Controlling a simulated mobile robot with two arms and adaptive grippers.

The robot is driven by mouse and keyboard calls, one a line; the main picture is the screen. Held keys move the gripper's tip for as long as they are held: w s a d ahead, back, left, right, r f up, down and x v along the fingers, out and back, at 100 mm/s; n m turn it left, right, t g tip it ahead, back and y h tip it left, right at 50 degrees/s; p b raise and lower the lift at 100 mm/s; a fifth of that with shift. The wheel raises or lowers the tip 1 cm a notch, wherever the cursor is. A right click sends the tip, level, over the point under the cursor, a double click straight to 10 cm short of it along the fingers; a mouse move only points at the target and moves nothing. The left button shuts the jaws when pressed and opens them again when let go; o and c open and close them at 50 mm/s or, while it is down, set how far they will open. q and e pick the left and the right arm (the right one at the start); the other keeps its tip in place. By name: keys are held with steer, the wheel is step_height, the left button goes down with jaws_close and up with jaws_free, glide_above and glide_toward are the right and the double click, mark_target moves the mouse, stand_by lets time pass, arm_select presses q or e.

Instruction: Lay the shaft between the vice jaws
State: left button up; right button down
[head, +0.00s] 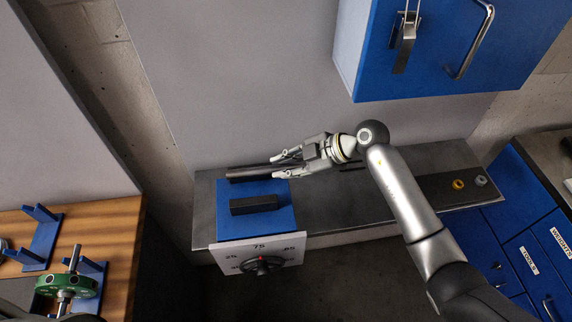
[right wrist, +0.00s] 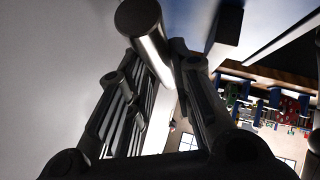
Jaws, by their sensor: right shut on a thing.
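The vice (head: 284,222) is a blue block on a grey metal bench, with a dark front jaw (head: 254,205) and a dark bar at its back edge, probably the rear jaw. My right gripper (head: 284,168) is at the back right corner of the vice, pointing left. In the right wrist view it is shut on a round grey metal shaft (right wrist: 147,32), whose end sticks out beyond the fingers. A dark block, apparently a jaw, shows right of the shaft there. In the head view the shaft is hard to tell from the dark bar. My left gripper is not in view.
A numbered dial (head: 262,265) is on the vice front. A blue cabinet (head: 440,50) hangs above the bench (head: 420,180). A yellow ring (head: 457,184) and a grey ring lie at the bench's right. A green rotor (head: 68,285) sits on the wooden table at left.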

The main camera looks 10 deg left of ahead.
mark_target(286, 189)
steer(key=shift+w+f+b, duration=0.1)
steer(key=shift+f+b, duration=1.15)
steer(key=shift+f, duration=1.9)
steer(key=c, duration=1.2)
jaws_free()
steer(key=shift+f, duration=0.15)
steer(key=shift+d, duration=0.1)
steer(key=shift+c, duration=1.2)
step_height(286, 189, up, 10)
steer(key=p, duration=1)
steer(key=shift+f, duration=0.35)
